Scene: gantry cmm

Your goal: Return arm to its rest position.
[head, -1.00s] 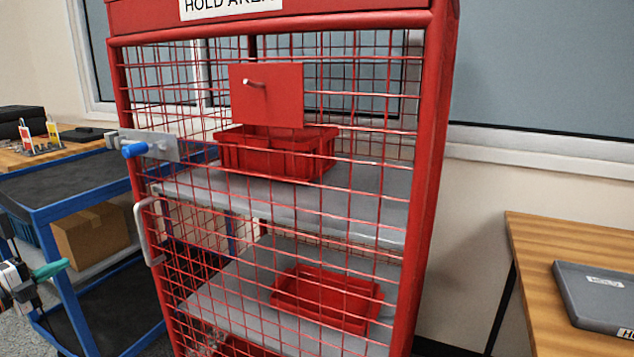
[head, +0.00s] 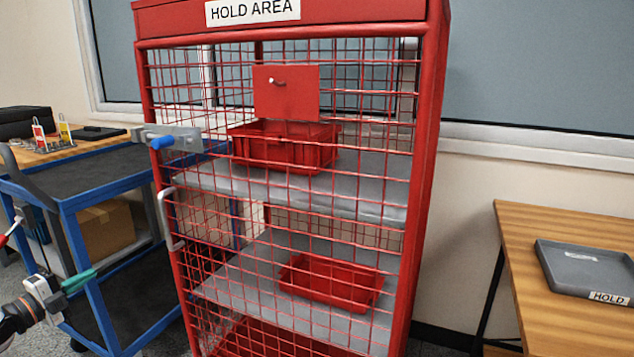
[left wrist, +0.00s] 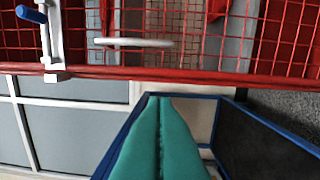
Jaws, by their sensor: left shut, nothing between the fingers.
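My left gripper (head: 90,276), with green fingers, is at the lower left of the head view, left of the red cage and in front of the blue cart. Its fingers also show in the left wrist view (left wrist: 159,104), pressed together with nothing between them. The gripper is apart from the cage's white handle (head: 170,219) and from the latch with the blue knob (head: 162,142). My right gripper is not in view.
The red mesh cage (head: 427,190) stands in the middle, its mesh front seemingly closed, with red bins (head: 330,284) on its shelves. A blue cart (head: 100,190) is at left. A wooden table (head: 520,230) with a grey tray (head: 585,262) is at right.

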